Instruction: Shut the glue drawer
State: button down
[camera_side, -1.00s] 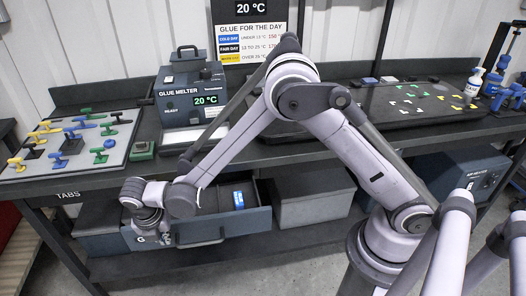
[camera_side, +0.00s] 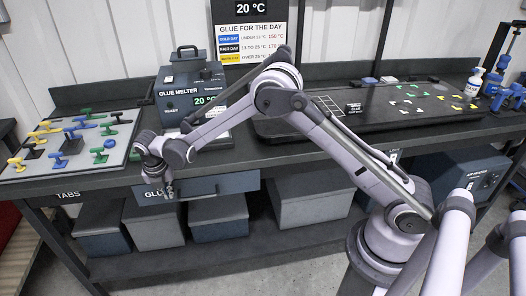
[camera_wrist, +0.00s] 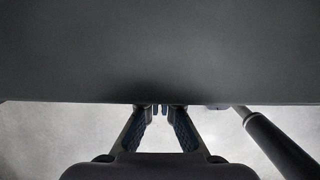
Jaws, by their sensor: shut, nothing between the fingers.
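The glue drawer (camera_side: 225,183) is a blue-grey front under the bench top, with part of its "GLU" label showing in the side view. No open inside shows, and its front looks level with the bench edge, though a small gap cannot be ruled out. My gripper (camera_side: 169,194) is shut and empty, at the left part of the drawer front, covering some of the label. In the wrist view the dark drawer front (camera_wrist: 160,50) fills the top, and my fingertips (camera_wrist: 161,109) are at its lower edge, touching or very close. A dark bar, likely the drawer handle (camera_wrist: 275,140), is at right.
Grey bins (camera_side: 312,200) stand on the shelf below. The glue melter (camera_side: 188,90) and a board of coloured tabs (camera_side: 70,148) are on the bench top. A dark mat with coloured pieces (camera_side: 400,103) lies to the right. The floor in front is clear.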

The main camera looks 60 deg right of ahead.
jog(key=shift+w+d, duration=0.25)
jog(key=shift+d, duration=0.05)
jog(key=s+a+r, duration=0.5)
jog(key=r, duration=0.5)
jog(key=s+d+r+m+t, duration=0.1)
jog(key=s+d+r+m, duration=0.4)
jog(key=r+m, duration=0.15)
jog(key=s+d+r+m+t+y, duration=0.1)
jog(key=s+d+m, duration=0.3)
jog(key=s+m, duration=0.6)
jog(key=s+d+r+m+t+y, duration=0.1)
jog(key=s+d+m, duration=0.4)
jog(key=s+m, duration=0.5)
jog(key=shift+r+t, duration=0.55)
jog(key=shift+t, duration=0.55)
